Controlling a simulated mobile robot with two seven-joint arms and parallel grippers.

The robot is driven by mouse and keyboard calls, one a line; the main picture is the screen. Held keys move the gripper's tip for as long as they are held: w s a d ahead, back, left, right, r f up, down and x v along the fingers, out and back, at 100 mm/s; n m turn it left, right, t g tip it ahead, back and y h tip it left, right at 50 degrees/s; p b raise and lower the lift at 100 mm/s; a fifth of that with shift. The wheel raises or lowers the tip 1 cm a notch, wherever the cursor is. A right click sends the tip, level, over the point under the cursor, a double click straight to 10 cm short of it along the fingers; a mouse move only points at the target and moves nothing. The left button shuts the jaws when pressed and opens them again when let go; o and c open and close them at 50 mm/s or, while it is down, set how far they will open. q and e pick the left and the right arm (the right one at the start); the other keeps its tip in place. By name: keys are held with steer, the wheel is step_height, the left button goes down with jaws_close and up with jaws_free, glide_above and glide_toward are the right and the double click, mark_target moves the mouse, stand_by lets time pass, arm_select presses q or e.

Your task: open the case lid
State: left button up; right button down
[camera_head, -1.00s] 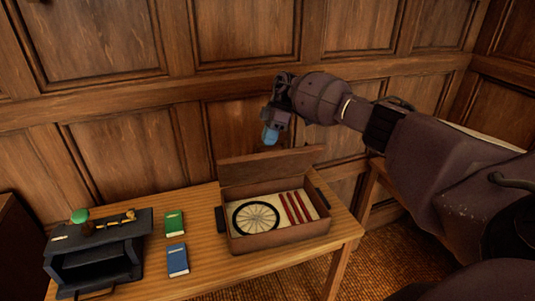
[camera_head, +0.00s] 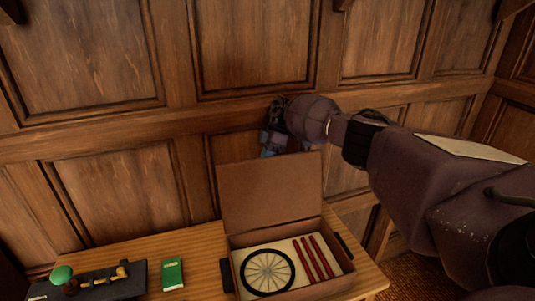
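The brown case (camera_head: 235,262) sits on the wooden table with its lid (camera_head: 270,190) raised steeply at the back. Inside are a spoked black wheel (camera_head: 267,272) and several red sticks (camera_head: 314,257) on a pale lining. My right gripper (camera_head: 268,154) is above and behind the lid's top edge. Its lower end is partly hidden by the lid, and whether its fingers are open does not show. My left gripper is not in view.
A green book (camera_head: 173,274) lies on the wooden table (camera_head: 200,250) left of the case. A dark box (camera_head: 128,287) with a green-topped item (camera_head: 62,274) is at the lower left. A panelled wall stands close behind the table.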

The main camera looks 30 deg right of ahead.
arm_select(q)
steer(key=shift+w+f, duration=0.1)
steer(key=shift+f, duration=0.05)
arm_select(e)
steer(key=shift+d+f, duration=0.2)
steer(key=shift+f, duration=0.4)
steer(key=c, duration=1.2)
jaws_free()
steer(key=shift+o, duration=0.2)
steer(key=shift+r, duration=0.1)
steer(key=shift+w+d+r, duration=0.1)
steer(key=shift+d+r, duration=0.05)
steer(key=shift+r, duration=0.35)
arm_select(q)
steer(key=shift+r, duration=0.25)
arm_select(e)
step_height(320, 180, up, 19)
steer(key=shift+a+r, duration=0.2)
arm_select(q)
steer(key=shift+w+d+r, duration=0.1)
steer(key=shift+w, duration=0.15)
